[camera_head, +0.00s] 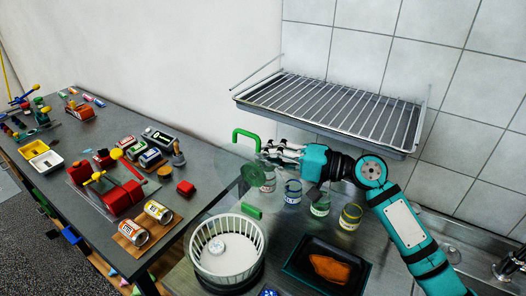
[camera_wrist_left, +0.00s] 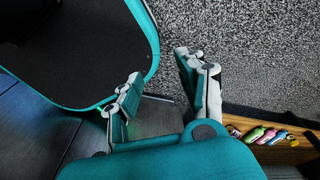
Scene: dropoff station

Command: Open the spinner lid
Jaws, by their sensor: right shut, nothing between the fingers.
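The salad spinner has a white slotted basket (camera_head: 212,264) on a dark base, and its top is uncovered. Its see-through lid (camera_head: 226,187) stands tilted up behind the basket, with a green round knob (camera_head: 253,174) and a green piece (camera_head: 252,211) at its lower edge. My right gripper (camera_head: 268,152) is shut and empty, at the lid's upper right; I cannot tell if it touches the lid. My left gripper (camera_wrist_left: 163,80) is open and empty over the floor in the left wrist view, and out of the head view.
Several jars, one yellow-lidded (camera_head: 350,216), stand behind a black tray (camera_head: 298,270) with orange food. A wire rack (camera_head: 330,105) hangs above my right arm. The left table (camera_head: 110,127) is crowded with cans and toys.

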